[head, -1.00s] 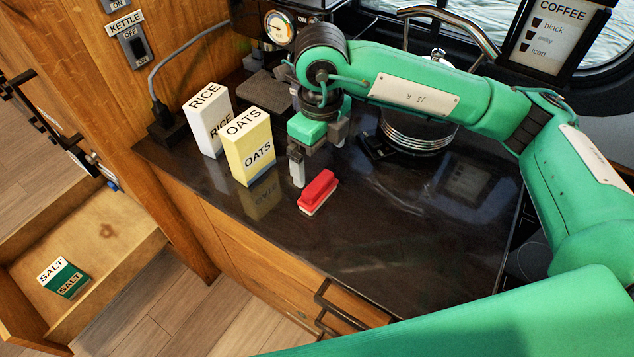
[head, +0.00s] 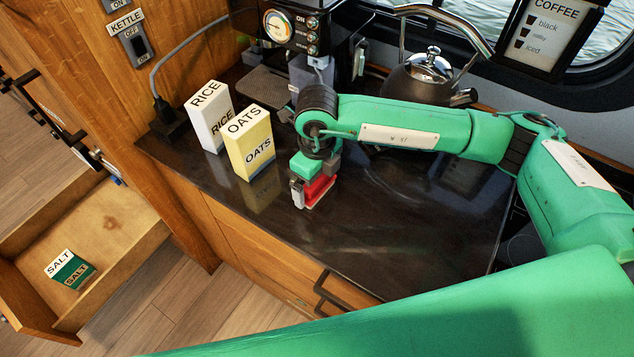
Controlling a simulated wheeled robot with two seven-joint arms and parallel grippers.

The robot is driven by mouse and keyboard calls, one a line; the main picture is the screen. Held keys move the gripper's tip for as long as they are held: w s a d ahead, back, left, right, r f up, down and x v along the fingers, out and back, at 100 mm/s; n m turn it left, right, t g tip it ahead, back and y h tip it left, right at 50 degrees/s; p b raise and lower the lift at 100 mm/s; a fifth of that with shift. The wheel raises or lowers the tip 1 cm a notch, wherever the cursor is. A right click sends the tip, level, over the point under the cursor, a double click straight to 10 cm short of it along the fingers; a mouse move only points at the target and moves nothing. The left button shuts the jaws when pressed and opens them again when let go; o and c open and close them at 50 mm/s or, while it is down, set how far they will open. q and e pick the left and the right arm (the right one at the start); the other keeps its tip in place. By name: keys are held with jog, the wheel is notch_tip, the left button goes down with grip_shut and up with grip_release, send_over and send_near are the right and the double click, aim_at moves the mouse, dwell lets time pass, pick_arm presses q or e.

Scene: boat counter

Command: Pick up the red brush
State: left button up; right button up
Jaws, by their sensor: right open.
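The red brush (head: 321,189) lies on the dark counter, to the right of the oats box. My right gripper (head: 304,194) is down at the brush, pointing downward, with one finger in front of its near left end. The gripper is open; its far finger is hidden, so I cannot tell whether either finger touches the brush. The upper part of the brush is partly covered by the gripper body. My left gripper is not in view.
A rice box (head: 209,118) and a yellow oats box (head: 249,145) stand close on the left. A kettle (head: 424,80) and coffee machine (head: 292,30) are behind. An open drawer (head: 118,268) holds a salt box (head: 68,269). The counter's front right is clear.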

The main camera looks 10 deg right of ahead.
jog(key=c, duration=0.7)
pick_arm(q)
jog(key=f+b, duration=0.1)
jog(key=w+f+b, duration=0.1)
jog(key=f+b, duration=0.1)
jog(key=b, duration=0.1)
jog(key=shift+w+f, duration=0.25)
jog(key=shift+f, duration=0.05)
pick_arm(e)
notch_tip(320, 180, up, 20)
